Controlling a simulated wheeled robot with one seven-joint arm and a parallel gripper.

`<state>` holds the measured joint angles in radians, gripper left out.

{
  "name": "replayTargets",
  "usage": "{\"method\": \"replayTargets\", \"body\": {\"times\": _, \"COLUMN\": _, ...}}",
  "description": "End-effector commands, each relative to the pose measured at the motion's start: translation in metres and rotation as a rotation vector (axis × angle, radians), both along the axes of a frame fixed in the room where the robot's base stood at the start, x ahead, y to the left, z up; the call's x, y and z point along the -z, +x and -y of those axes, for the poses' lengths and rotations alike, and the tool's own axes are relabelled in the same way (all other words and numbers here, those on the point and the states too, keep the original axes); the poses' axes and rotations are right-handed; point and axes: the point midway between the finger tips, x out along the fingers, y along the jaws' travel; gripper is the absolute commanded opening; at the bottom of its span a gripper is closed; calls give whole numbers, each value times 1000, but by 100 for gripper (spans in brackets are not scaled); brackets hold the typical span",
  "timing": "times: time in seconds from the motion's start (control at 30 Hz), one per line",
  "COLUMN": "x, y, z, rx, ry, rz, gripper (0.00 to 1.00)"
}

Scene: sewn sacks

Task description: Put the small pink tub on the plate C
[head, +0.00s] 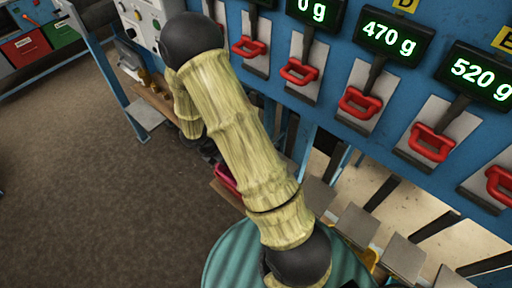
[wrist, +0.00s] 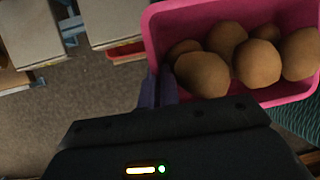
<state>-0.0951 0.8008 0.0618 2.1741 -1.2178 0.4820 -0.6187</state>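The small pink tub (wrist: 155,42) fills the upper right of the wrist view and holds several round brown things. In the head view a strip of its pink side (head: 227,181) shows left of my arm; the rest is hidden. My gripper (wrist: 159,88) has its dark purple fingers close together at the tub's near left corner and looks shut on its wall. No letter C is readable. A yellow D label (head: 405,5) is above the 470 g display (head: 391,39); left of it is a 0 g display (head: 312,10). Grey plates (head: 357,225) line the lower right.
Red handles (head: 360,103) hang in a row on the blue rack (head: 335,112), under the displays. Two pale plates (wrist: 30,32) show at the wrist view's upper left. Brown floor (head: 75,190) is open at the left.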

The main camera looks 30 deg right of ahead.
Motion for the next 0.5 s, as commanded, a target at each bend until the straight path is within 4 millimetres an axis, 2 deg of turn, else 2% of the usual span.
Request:
{"method": "replayTargets", "body": {"times": 0.1, "x": -3, "y": 2, "z": 25, "rx": 4, "ry": -2, "rz": -2, "gripper": 0}}
{"method": "replayTargets", "body": {"times": 0.5, "x": -3, "y": 11, "z": 101, "rx": 2, "ry": -1, "rz": -1, "gripper": 0}}
